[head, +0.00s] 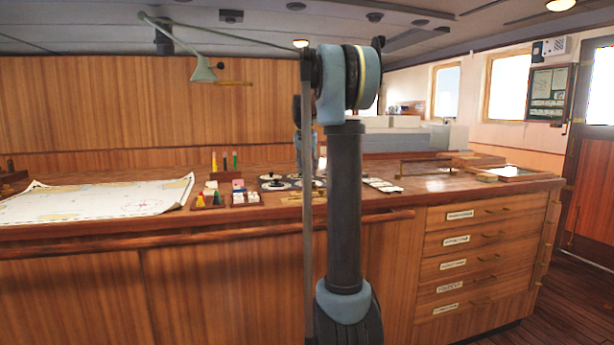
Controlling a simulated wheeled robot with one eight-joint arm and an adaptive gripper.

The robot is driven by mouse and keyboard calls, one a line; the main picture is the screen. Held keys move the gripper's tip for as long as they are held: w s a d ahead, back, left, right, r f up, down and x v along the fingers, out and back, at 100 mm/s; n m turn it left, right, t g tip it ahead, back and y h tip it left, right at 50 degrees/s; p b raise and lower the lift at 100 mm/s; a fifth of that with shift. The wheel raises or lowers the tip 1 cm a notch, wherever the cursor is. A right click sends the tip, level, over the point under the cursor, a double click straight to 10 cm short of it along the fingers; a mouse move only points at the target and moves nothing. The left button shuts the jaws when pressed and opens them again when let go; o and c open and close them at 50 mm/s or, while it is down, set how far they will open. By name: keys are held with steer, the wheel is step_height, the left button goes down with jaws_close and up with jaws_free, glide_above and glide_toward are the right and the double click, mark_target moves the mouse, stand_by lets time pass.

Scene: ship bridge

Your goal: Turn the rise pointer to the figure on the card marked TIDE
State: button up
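Several small round dials (278,185) lie on the counter top, partly behind my arm. I cannot make out a pointer or any figures on them. Several small pale cards (382,185) lie just right of my arm. Their writing is too small to read, so I cannot tell which is marked TIDE. My arm stands upright in the middle of the head view and covers part of the dials' area. A far part of my arm shows behind it, above the dials. My gripper is mostly hidden there, and its fingers cannot be made out.
The wooden counter (450,185) spans the view, with labelled drawers at right. A chart (95,200) lies at left. A small tray (225,203) with coloured pieces stands left of the dials. A lamp (204,70) hangs above. Low wooden frames (472,160) lie at right.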

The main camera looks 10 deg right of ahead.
steer(key=v, duration=0.7)
steer(key=shift+s+r, duration=0.15)
steer(key=shift+r, duration=0.2)
steer(key=shift+a, duration=0.1)
steer(key=s+a+f+n, duration=0.1)
steer(key=s+f, duration=0.5)
steer(key=s, duration=0.6)
steer(key=s+a+f+n, duration=0.15)
steer(key=s+f, duration=0.45)
steer(key=s, duration=0.6)
steer(key=s+a+f+n+g+y, duration=0.1)
steer(key=s+a+f+n, duration=0.1)
steer(key=s+f, duration=2)
steer(key=shift+s+a+f+g+y, duration=0.3)
steer(key=shift+s+a+g, duration=0.1)
steer(key=shift+s, duration=0.15)
steer(key=shift+w+f, duration=0.15)
steer(key=shift+w, duration=0.3)
